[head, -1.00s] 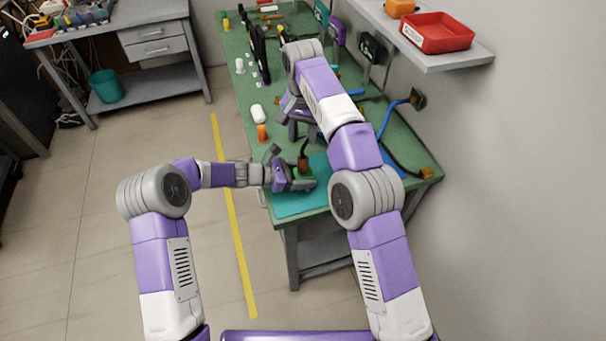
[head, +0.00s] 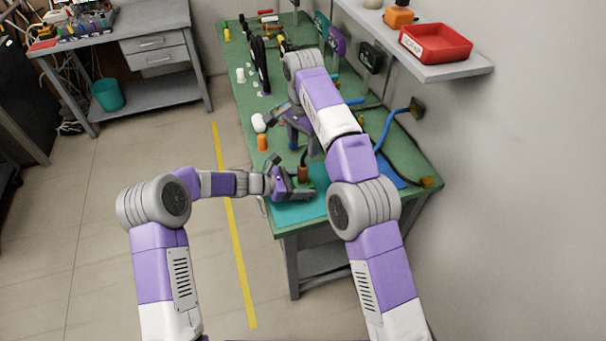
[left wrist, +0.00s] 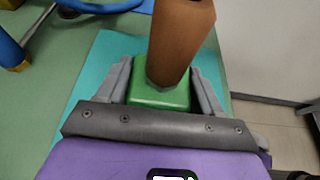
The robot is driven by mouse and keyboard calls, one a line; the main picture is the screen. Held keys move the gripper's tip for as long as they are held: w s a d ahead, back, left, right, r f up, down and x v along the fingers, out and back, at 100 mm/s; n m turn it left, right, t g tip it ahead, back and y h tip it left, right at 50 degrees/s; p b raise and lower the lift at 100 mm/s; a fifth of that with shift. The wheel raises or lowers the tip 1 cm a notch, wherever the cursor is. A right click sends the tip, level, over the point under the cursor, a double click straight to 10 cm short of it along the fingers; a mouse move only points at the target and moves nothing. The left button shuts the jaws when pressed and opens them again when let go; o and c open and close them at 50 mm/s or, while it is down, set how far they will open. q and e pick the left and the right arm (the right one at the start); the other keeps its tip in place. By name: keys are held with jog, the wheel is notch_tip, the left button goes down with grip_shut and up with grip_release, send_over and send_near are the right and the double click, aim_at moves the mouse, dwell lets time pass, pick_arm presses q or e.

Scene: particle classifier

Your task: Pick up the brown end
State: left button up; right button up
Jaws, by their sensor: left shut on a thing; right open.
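The brown end (head: 303,174) stands above a green block at the near end of the bench. In the left wrist view the brown end (left wrist: 180,40) is a tapered brown piece rising from the top of the green block (left wrist: 160,97), its top cut off by the frame. My left gripper (head: 304,188) is shut on the green block, with a finger along each side. In the wrist view its fingers (left wrist: 160,85) flank the block below the brown end. My right gripper (head: 297,138) is open above the bench, just beyond the brown end; its fingers are partly hidden.
A teal mat (head: 298,212) covers the bench's near end. An orange-capped bottle (head: 262,142) and a white bottle (head: 259,122) stand at the left edge. Blue cable (head: 390,125) lies at right. A shelf with a red tray (head: 436,43) juts from the wall.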

aim_at(303, 166)
jog(key=m, duration=0.4)
jog(key=shift+r, duration=0.1)
jog(key=m, duration=0.3)
jog(key=shift+a+r+m, duration=0.1)
jog(key=shift+m, duration=0.3)
jog(key=shift+a+f+m, duration=0.2)
jog(key=shift+f+m, duration=2.85)
jog(key=shift+m, duration=0.35)
jog(key=shift+d+f, duration=0.15)
jog(key=shift+f, duration=1.25)
jog(key=shift+d+f, duration=0.1)
jog(key=shift+f, duration=1.25)
jog(key=c, duration=1)
jog(key=shift+r, duration=0.1)
